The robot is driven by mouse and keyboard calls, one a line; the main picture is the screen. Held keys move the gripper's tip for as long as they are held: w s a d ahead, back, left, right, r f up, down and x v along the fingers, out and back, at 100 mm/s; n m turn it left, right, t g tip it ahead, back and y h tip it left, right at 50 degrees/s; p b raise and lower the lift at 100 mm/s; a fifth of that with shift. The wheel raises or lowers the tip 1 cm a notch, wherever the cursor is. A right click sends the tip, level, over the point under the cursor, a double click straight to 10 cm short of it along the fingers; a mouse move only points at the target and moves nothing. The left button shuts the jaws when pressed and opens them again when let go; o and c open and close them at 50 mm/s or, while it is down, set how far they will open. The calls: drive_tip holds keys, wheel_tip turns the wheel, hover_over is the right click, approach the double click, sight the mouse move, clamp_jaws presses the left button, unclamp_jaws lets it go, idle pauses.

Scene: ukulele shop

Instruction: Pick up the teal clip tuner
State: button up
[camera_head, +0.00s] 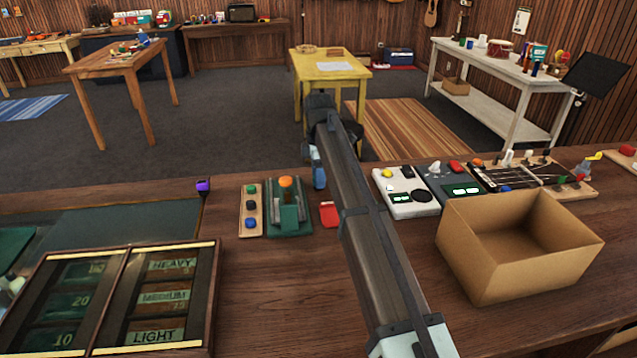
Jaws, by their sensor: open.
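I cannot pick out a teal clip tuner with certainty. A dark green device (289,216) with an orange knob stands on the counter, left of my arm. A small green piece (561,179) lies at the right end of a fretboard-like board (515,174); it is too small to identify. A purple clip-like item (203,187) stands by the glass panel's right corner. My arm crosses the middle of the view and hides the counter behind it. My gripper's fingers do not show; a bluish part beside the arm is unclear.
An open cardboard box (470,258) stands at the right front. A framed case (216,290) with weight labels is at the left front. A button board (250,210), a red item (329,214) and a white device (406,210) sit along the counter (270,290), which is bare in front.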

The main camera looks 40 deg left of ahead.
drive_tip(key=shift+f, duration=0.7)
clamp_jaws()
